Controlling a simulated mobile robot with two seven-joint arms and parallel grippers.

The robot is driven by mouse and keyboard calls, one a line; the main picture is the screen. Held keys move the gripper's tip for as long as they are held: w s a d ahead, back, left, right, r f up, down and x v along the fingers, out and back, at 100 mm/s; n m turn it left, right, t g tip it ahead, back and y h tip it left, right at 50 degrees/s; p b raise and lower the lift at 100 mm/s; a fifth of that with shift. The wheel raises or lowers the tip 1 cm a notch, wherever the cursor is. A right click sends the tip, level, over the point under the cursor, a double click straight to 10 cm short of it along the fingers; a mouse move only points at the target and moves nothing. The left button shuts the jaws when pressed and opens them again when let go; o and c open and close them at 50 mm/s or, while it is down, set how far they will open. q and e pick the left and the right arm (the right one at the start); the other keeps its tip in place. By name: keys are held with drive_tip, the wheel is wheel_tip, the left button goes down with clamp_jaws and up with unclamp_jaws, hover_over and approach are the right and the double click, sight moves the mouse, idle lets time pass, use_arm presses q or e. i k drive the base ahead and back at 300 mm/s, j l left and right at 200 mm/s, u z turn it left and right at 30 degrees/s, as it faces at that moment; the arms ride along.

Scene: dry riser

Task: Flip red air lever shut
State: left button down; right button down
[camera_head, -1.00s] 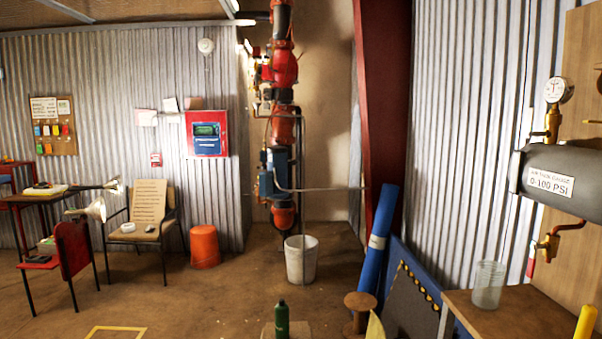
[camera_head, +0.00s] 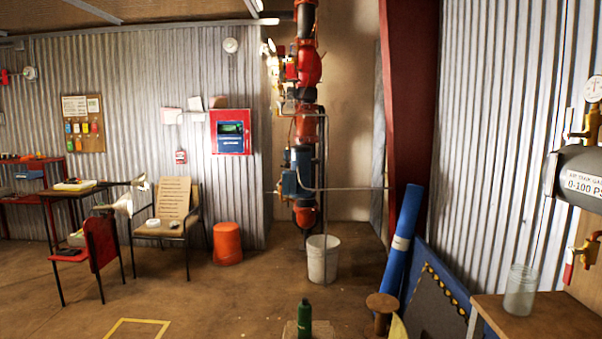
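A red lever (camera_head: 568,272) hangs down beside a brass valve (camera_head: 585,250) at the right edge. The valve is below a dark grey air tank (camera_head: 565,172) labelled 0-100 PSI. A round gauge (camera_head: 593,90) on a brass fitting stands above the tank, partly cut off by the frame. The tall red riser pipe (camera_head: 306,130) stands at the back, with a blue section and small fittings too small to make out. Neither of my grippers is in view.
A wooden bench (camera_head: 540,318) with a glass jar (camera_head: 520,290) is below the valve. A blue roll (camera_head: 402,240), a spool (camera_head: 381,305) and a green bottle (camera_head: 304,313) stand left of it. A white bucket (camera_head: 322,260) is by the riser.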

sight(573, 251)
drive_tip(key=z, duration=1.35)
drive_tip(key=i+j+z, duration=0.1)
drive_tip(key=z, duration=0.3)
drive_tip(key=j+z, duration=0.15)
drive_tip(key=z, duration=0.3)
drive_tip(key=i+j+z, duration=0.15)
drive_tip(key=j, duration=0.15)
drive_tip(key=j+z, duration=0.1)
drive_tip(key=j, duration=0.2)
drive_tip(key=i+j+z, duration=0.15)
drive_tip(key=j, duration=0.15)
drive_tip(key=i+j, duration=0.1)
drive_tip(key=j, duration=0.4)
drive_tip(key=i+j, duration=0.1)
drive_tip(key=j, duration=0.45)
drive_tip(key=z, duration=0.05)
